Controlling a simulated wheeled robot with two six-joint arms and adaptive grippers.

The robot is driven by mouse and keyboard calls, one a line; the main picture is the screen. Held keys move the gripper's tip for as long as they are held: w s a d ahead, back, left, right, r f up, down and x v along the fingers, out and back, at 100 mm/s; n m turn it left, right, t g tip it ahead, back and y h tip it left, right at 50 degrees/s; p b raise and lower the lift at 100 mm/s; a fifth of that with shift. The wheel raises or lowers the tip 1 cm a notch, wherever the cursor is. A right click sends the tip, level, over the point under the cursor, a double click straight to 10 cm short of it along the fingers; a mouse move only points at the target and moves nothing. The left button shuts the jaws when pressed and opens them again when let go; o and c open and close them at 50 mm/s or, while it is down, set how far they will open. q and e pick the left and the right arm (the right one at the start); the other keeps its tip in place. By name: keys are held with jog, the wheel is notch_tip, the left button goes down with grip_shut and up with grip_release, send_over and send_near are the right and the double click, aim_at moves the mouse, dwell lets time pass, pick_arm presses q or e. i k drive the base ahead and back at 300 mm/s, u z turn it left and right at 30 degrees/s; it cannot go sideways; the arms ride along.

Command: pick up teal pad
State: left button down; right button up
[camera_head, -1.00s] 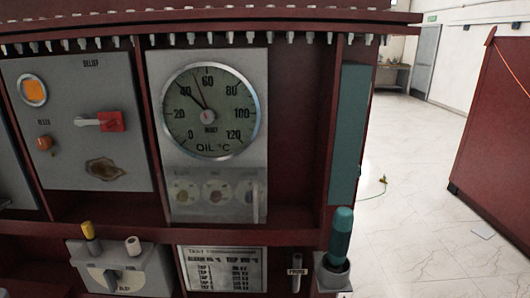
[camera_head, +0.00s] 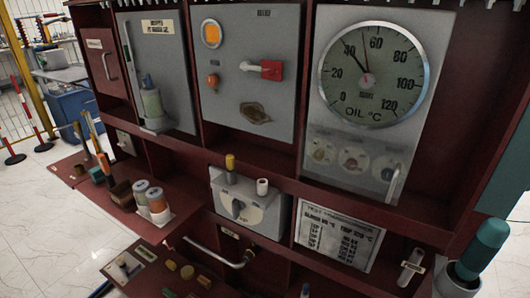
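No object in view can be told for certain as the teal pad. A small dark green-teal block (camera_head: 97,174) lies on the left part of the red shelf (camera_head: 118,212), beside a brown box (camera_head: 121,193). A flat teal panel (camera_head: 514,185) shows in part at the right edge.
Two grey-lidded canisters (camera_head: 148,196) stand on the shelf. A grey knob box (camera_head: 246,204) sits right of them. A lower ledge (camera_head: 160,262) holds several small pieces. The oil gauge (camera_head: 373,74) is at upper right. Open floor (camera_head: 35,220) lies left.

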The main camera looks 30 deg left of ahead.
aim_at(97, 174)
jog(key=u, duration=2.3)
